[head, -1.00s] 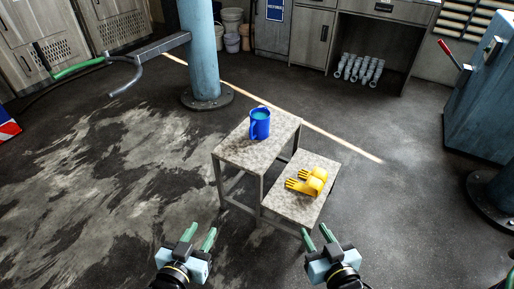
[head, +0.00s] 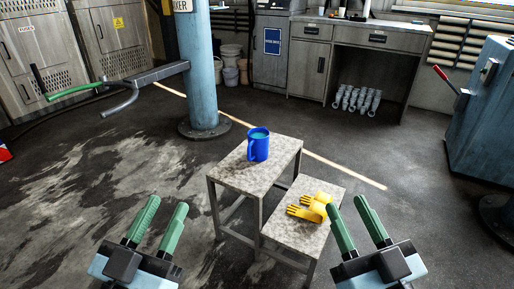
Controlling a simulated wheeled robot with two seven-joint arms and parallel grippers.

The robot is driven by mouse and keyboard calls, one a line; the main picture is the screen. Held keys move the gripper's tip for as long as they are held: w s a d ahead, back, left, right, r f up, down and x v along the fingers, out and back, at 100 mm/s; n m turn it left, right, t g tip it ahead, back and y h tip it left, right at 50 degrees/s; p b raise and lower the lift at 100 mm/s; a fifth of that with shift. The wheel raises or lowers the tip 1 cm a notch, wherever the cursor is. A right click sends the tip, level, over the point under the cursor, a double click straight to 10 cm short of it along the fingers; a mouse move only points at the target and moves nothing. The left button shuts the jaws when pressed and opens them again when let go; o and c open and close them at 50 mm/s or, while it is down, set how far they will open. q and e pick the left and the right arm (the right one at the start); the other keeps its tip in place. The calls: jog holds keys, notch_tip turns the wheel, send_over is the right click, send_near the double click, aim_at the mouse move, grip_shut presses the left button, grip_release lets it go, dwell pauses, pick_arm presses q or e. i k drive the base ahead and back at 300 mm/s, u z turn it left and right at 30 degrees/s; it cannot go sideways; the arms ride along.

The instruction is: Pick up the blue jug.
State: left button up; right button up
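The blue jug (head: 258,146) stands upright on the upper top of a stepped stand (head: 240,173) in the middle of the head view. Its handle is on its left side, and something teal shows inside its rim. My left gripper (head: 164,212) is at the lower left, open and empty, with green fingers spread apart. My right gripper (head: 346,208) is at the lower right, open and empty. Both grippers are nearer to me than the jug and apart from it.
Yellow gloves (head: 313,208) lie on the stand's lower step (head: 297,234). A blue column (head: 202,85) with a round base and a side arm (head: 140,75) stands behind left. A blue-grey machine (head: 484,110) with a red lever is at right. Floor left of the stand is free.

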aim_at(256, 148)
jog(key=u, duration=0.55)
jog(key=i, duration=1.65)
jog(key=z, duration=0.4)
